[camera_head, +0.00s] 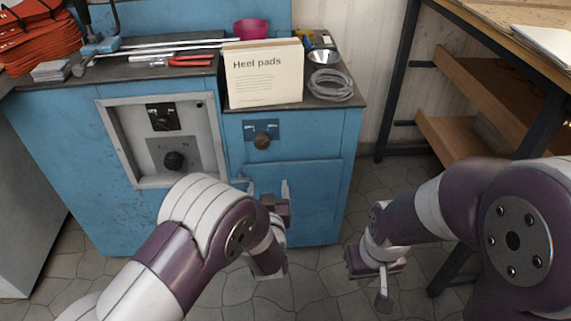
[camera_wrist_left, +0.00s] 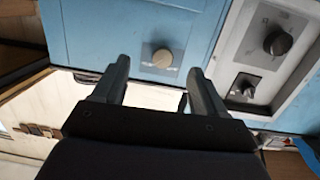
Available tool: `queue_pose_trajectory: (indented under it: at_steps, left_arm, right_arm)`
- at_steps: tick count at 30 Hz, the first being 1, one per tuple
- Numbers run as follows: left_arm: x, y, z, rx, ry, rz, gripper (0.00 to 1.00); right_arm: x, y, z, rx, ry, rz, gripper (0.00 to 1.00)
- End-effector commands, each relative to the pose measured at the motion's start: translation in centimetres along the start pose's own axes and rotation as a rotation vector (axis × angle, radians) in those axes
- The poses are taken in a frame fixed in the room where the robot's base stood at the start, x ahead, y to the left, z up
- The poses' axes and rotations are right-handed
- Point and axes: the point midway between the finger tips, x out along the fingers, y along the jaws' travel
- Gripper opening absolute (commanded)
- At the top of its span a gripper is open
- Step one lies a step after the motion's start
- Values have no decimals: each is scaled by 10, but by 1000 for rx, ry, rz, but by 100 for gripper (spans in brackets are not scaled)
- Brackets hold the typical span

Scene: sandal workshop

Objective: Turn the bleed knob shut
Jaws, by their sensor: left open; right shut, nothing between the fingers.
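A round brown knob (camera_head: 262,141) sits on a small blue label plate on the blue cabinet front, under the Heel pads box. It also shows in the left wrist view (camera_wrist_left: 162,58). Two black knobs, the upper (camera_head: 163,121) and lower (camera_head: 174,161), sit in a grey framed panel to its left. The labels are too small to read, so I cannot tell which is called bleed. My left gripper (camera_head: 263,187) is open and empty below the brown knob; in the wrist view the knob appears between its fingers, apart from them. My right gripper (camera_head: 384,298) is shut and empty over the floor.
The cream Heel pads box (camera_head: 264,75) stands at the cabinet top's front edge. A coiled hose (camera_head: 331,86), a metal funnel (camera_head: 321,59) and red-handled pliers (camera_head: 191,61) lie on top. A wooden table with shelves (camera_head: 470,80) stands right. Floor between is clear.

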Motion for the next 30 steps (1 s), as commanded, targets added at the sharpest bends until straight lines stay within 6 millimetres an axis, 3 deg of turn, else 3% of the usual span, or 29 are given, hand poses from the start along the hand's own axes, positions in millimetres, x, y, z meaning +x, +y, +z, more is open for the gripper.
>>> queue_pose_trajectory:
  at_steps: [3,7,15,21,30]
  left_arm:
    - [1,-7,-25,5,113,-37,72]
    - [16,-9,-30,9,137,-43,72]
    - [84,-12,-36,10,136,-42,72]
    - [117,-12,-42,11,133,-39,72]
    - [125,-12,-47,12,131,-38,72]
  right_arm:
    - [0,0,0,0,0,0,0]
    - [8,0,1,0,-1,0,0]
    - [34,0,4,0,-2,0,0]
    - [44,0,6,0,-1,0,0]
    - [44,0,6,0,-1,0,0]
